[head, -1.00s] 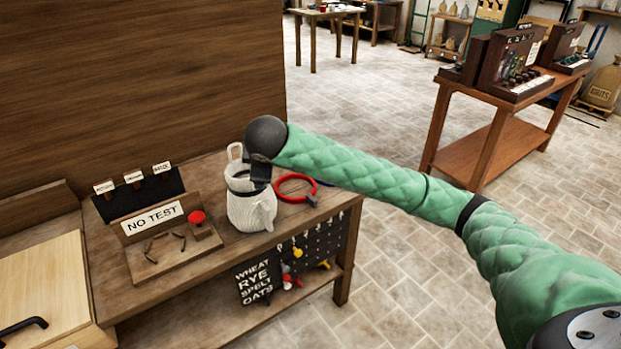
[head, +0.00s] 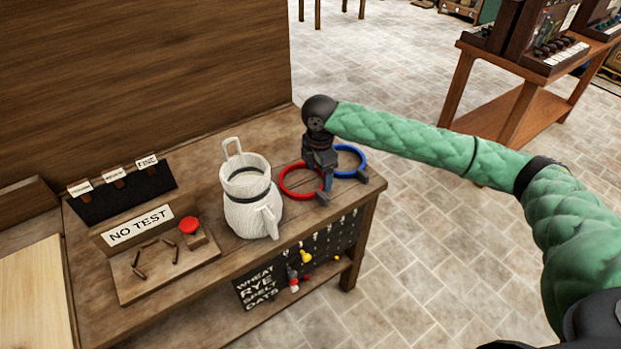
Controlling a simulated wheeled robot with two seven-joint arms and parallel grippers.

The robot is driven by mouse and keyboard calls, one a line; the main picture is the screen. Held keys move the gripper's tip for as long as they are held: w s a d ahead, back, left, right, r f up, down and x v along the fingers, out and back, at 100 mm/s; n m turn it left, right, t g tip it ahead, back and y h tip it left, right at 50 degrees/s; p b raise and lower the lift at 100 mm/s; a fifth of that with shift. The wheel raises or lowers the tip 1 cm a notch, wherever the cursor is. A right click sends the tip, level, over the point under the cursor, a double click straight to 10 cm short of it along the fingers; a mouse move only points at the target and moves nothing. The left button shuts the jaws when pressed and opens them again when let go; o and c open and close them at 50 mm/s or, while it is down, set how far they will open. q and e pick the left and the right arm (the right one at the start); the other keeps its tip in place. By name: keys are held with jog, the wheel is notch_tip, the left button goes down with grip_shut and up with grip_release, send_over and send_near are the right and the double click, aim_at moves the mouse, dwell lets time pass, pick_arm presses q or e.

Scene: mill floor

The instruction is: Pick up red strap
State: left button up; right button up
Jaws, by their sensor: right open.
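The red strap (head: 299,194) is a red ring lying on the wooden bench top, just right of a white pitcher. A blue ring strap (head: 352,174) lies right beside it, farther right. My right gripper (head: 341,188) is over the two rings, pointing down, with its fingers spread apart. The gripper hides part of both rings. I cannot tell whether the fingers touch them. My left gripper is not in view.
The white pitcher (head: 247,200) stands close left of the red strap. A board with a red button (head: 189,225) and a "NO TEST" sign (head: 138,226) is at the left. A brown wall (head: 140,80) rises behind. The bench's right corner (head: 370,195) is near.

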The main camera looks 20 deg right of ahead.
aim_at(321, 194)
jog(key=shift+s+a+r+n, duration=0.2)
jog(key=shift+s+n, duration=0.2)
jog(key=shift+n, duration=0.2)
jog(key=shift+w+f+n, duration=0.1)
jog(key=shift+f+n, duration=0.05)
jog(key=shift+n, duration=0.15)
jog(key=shift+f, duration=0.2)
notch_tip(321, 194, down, 2)
jog(key=shift+d+p, duration=0.1)
jog(key=shift+p, duration=0.3)
jog(key=f, duration=0.1)
jog(key=f+p, duration=0.1)
jog(key=f, duration=0.1)
jog(key=f+p, duration=0.1)
jog(key=f, duration=0.1)
jog(key=shift+d+f, duration=0.15)
jog(key=shift+d, duration=0.25)
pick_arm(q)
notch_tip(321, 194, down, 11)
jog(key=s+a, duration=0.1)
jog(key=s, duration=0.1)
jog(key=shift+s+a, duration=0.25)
pick_arm(e)
jog(key=c, duration=1.2)
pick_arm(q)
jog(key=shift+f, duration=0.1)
